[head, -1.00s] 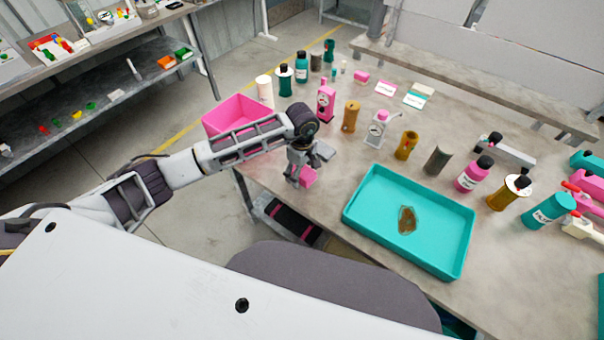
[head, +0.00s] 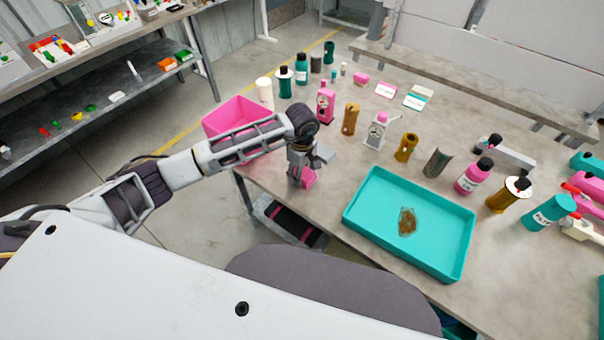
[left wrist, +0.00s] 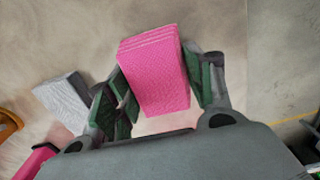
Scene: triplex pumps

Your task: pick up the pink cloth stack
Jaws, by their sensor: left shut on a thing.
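The pink cloth stack (left wrist: 155,72) is a small layered block, seen between the two green-padded fingers of my left gripper (left wrist: 160,85) in the left wrist view. The fingers are shut on its sides. In the head view the stack (head: 308,178) shows just below my left gripper (head: 299,178), near the table's left front edge. The gripper partly hides it there. Whether the stack touches the table or is slightly above it, I cannot tell. My right gripper is not in view.
A grey block (left wrist: 62,101) lies beside the gripper in the left wrist view. A teal tray (head: 360,223) holding a brown item is to the right. A pink bin (head: 232,112) is behind the forearm. Several bottles and pump parts stand further back on the table (head: 330,215).

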